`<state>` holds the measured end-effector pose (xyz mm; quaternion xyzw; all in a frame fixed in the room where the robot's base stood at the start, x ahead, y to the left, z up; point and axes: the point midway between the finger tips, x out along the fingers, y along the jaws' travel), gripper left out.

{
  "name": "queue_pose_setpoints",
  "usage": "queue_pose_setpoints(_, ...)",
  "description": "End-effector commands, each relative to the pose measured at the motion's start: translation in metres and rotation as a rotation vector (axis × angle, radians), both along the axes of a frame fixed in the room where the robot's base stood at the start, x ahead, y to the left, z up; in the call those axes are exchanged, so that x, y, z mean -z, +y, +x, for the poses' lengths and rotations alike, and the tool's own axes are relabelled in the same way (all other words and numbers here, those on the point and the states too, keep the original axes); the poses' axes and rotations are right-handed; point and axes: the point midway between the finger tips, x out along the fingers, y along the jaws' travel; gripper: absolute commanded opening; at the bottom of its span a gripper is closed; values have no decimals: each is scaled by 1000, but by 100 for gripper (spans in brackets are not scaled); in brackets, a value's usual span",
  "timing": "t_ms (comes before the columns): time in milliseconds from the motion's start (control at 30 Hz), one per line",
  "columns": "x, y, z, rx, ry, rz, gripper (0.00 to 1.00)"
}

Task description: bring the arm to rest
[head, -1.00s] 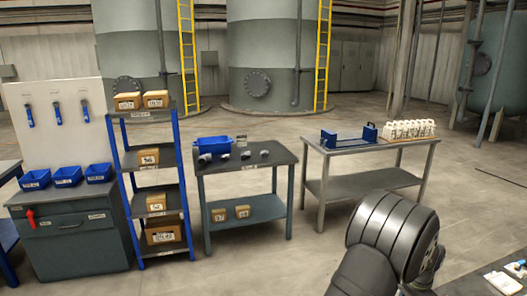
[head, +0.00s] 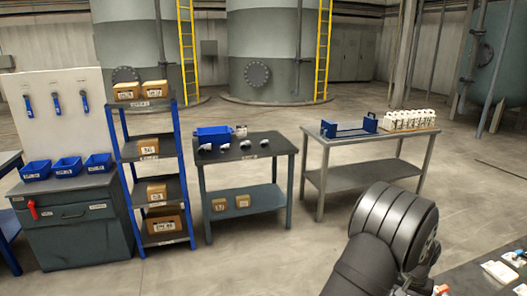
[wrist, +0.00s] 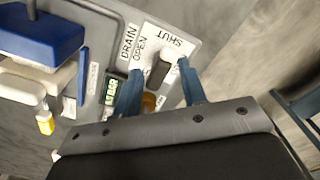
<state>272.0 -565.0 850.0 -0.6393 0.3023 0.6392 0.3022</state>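My arm (head: 395,225) shows as dark rounded links at the lower right of the head view. My gripper (wrist: 160,70) is out of sight there but shows in the wrist view. Its two blue-grey fingers stand apart. I see no object held, and I cannot tell whether the fingers touch the handle.
In the wrist view a blue block (wrist: 40,35) and a yellow-tipped white part (wrist: 44,120) lie left of the fingers. In the head view a dark bench top (head: 465,280) is beside my arm. A grey table (head: 345,140), a blue-framed shelf (head: 182,170) and a cabinet (head: 80,235) stand farther off.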

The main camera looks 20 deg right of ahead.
Motion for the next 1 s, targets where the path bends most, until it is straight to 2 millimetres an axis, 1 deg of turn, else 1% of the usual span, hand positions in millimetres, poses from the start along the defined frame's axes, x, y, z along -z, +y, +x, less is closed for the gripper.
queue_pose_setpoints(100, 0, 0, 0, -68, 0, 0, 38)
queue_pose_setpoints(300, 0, 0, 0, -133, 0, 0, 38)
queue_pose_setpoints(933, 0, 0, 0, -143, 0, 0, 38)
queue_pose_setpoints(1000, -4, -1, 0, -129, 0, -2, 38)
